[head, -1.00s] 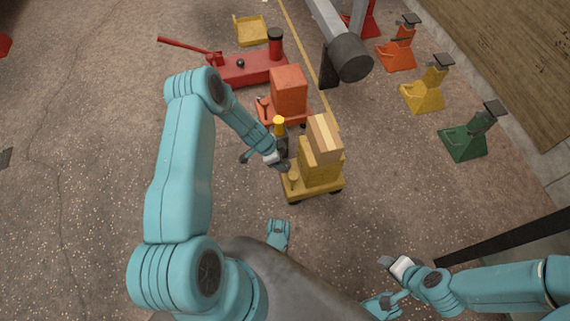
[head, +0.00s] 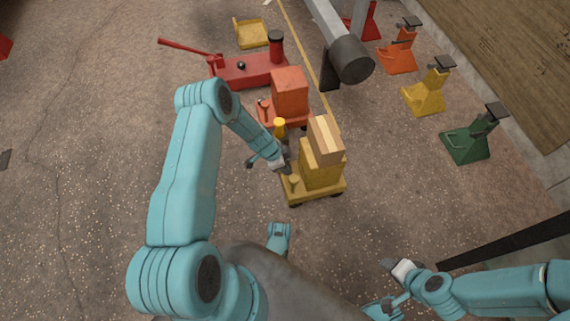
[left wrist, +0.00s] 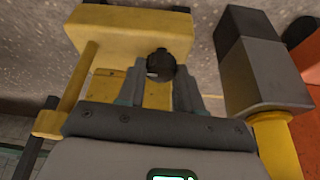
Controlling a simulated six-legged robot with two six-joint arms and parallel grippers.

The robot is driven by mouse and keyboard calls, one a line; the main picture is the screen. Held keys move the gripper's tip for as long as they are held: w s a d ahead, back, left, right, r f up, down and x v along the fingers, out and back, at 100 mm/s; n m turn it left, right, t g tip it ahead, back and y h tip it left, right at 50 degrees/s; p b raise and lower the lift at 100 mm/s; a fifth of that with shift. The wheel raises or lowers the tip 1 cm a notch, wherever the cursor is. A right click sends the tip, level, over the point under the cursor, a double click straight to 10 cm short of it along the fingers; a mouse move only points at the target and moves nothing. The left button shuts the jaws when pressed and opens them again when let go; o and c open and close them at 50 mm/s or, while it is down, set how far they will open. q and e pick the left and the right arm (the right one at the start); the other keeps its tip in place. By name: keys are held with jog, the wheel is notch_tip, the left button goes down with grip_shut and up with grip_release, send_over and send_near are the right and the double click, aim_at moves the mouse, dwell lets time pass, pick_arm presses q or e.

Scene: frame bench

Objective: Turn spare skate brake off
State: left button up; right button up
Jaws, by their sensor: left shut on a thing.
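A yellow skate (head: 325,188) stands on the floor in front of me, with a yellow block (head: 318,172) and a pale wooden block (head: 325,140) on top. A short yellow post (head: 294,184) rises at its near left corner; a yellow post (left wrist: 78,90) also shows at the left of the left wrist view. My left gripper (head: 284,166) is at the skate's left side. In the left wrist view its fingers (left wrist: 160,88) are shut on a dark round knob (left wrist: 160,63) against the yellow skate. My right gripper (head: 391,265) is low at the right, away from the skates; its jaws are unclear.
An orange skate (head: 268,115) with an orange block (head: 290,92) stands just behind. A yellow-topped object (head: 280,125) is close beside my left gripper. A red floor jack (head: 240,70) lies farther back. Several coloured stands (head: 425,95) line the right.

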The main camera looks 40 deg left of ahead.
pick_arm(q)
jog(key=m+g, duration=0.1)
jog(key=m, duration=0.1)
jog(key=m+h, duration=0.1)
jog(key=m, duration=0.2)
jog(key=shift+w+m+g, duration=0.15)
jog(key=shift+m+g, duration=0.15)
jog(key=shift+g, duration=0.1)
jog(key=m+g, duration=0.1)
jog(key=m, duration=0.3)
jog(key=shift+w+m+g, duration=0.1)
jog(key=shift+m+g, duration=0.3)
jog(key=o, duration=1)
jog(key=shift+o, duration=0.2)
jog(key=shift+a+r, duration=0.1)
jog(key=p+v, duration=0.5)
jog(key=v, duration=1.1)
jog(key=shift+p, duration=0.3)
pick_arm(e)
jog(key=s+r+g, duration=0.1)
jog(key=s+r, duration=0.3)
jog(key=r, duration=0.1)
jog(key=shift+a+r+g, duration=0.25)
jog(key=shift+a+g, duration=0.05)
jog(key=shift+a, duration=0.1)
